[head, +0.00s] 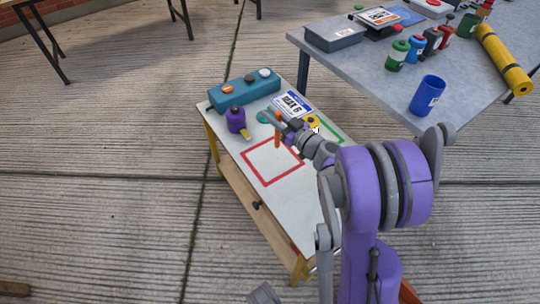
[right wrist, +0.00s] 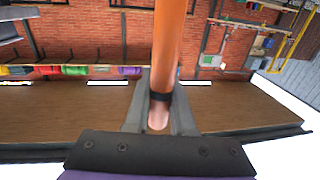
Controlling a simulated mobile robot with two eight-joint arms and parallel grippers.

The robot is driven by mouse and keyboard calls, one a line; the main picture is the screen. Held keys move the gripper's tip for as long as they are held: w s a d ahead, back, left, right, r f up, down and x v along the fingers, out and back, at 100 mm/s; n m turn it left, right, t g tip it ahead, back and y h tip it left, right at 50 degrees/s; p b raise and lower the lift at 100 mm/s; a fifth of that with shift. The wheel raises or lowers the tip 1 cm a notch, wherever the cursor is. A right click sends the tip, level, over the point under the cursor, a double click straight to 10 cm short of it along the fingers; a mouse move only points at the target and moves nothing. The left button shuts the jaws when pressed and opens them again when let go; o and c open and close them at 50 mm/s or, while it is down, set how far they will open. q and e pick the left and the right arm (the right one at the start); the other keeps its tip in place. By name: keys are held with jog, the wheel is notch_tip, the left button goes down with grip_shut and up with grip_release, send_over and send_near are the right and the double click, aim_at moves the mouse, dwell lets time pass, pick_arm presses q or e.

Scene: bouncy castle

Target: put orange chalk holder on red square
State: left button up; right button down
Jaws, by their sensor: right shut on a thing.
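The orange chalk holder (head: 277,137) is a thin orange stick. My right gripper (head: 271,119) is shut on it and holds it upright above the small white-topped table, by the far edge of the red square outline. In the right wrist view the holder (right wrist: 169,45) runs up between the two fingers (right wrist: 160,100), with a dark band and a pale end near the palm. The red square (head: 246,156) is an outline on the tabletop, and its inside looks empty. My left gripper is not clearly in view.
On the small table (head: 230,139) are a teal box with buttons (head: 245,90), a purple bottle-like object (head: 236,120), a white sign (head: 291,104) and a yellow roll (head: 312,121). A grey table (head: 385,85) behind holds a blue cup (head: 427,95) and several containers.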

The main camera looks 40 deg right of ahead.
notch_tip(320, 180, down, 9)
jog(key=b, duration=0.2)
jog(key=shift+b, duration=0.4)
jog(key=shift+f, duration=0.15)
jog(key=c, duration=0.8)
grip_release()
jog(key=shift+o, duration=0.2)
